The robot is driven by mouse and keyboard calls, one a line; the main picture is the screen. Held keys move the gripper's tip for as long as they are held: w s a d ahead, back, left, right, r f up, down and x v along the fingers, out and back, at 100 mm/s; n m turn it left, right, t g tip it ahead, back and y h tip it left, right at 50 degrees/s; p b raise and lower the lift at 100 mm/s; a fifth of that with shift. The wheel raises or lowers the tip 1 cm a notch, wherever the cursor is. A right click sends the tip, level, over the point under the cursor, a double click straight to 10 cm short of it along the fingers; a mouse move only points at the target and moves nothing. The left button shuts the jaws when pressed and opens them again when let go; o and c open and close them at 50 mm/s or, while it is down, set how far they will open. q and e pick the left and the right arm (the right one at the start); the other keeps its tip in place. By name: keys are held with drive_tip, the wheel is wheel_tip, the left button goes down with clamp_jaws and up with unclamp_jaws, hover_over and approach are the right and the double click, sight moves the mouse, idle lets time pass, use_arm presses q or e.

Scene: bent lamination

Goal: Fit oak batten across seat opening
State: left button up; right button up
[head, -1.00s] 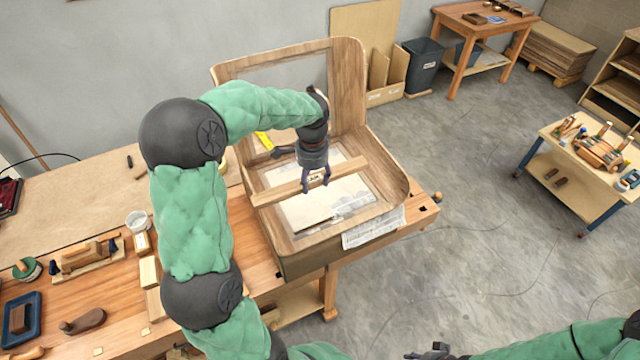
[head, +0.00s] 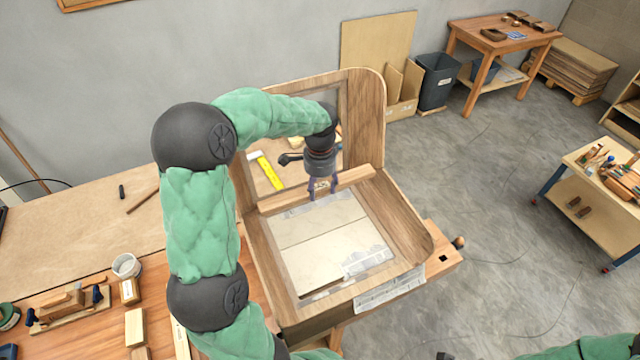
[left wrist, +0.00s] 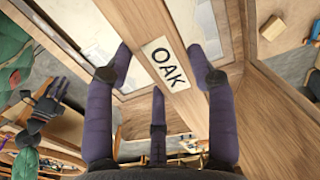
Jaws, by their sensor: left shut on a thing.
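The oak batten (head: 352,178) is a pale wooden strip running crosswise at the rear of the seat opening (head: 325,240), near the foot of the chair back. My left gripper (head: 322,188) points down and is shut on the batten near its middle. In the left wrist view, the batten (left wrist: 185,103) bears a white "OAK" label (left wrist: 166,64) between the fingers (left wrist: 164,62). Whether the batten touches the seat frame (head: 405,222) is unclear. Only a dark scrap of my right gripper (head: 445,355) shows at the bottom edge.
The upright chair back (head: 369,120) stands just behind the batten. A yellow-handled tool (head: 268,172) shows through its opening. Paper sheets lie beneath the seat opening. A white cup (head: 126,266), a plane (head: 68,306) and wood blocks (head: 135,327) are on the bench at left.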

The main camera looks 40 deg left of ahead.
use_arm(q)
wheel_tip(320, 180, down, 3)
drive_tip(key=shift+w+r+b, duration=0.1)
drive_tip(key=shift+b, duration=0.65)
drive_tip(key=b, duration=0.5)
hover_over(320, 223)
wheel_tip(320, 223, down, 6)
drive_tip(key=shift+f, duration=0.1)
drive_tip(key=shift+f+b, duration=1.3)
drive_tip(key=shift+f, duration=1.15)
drive_tip(key=shift+f+b, duration=0.3)
drive_tip(key=shift+f, duration=0.25)
drive_tip(key=o, duration=1.4)
drive_tip(key=shift+r, duration=0.1)
drive_tip(key=shift+r+p, duration=5.65)
drive_tip(key=shift+r, duration=2.25)
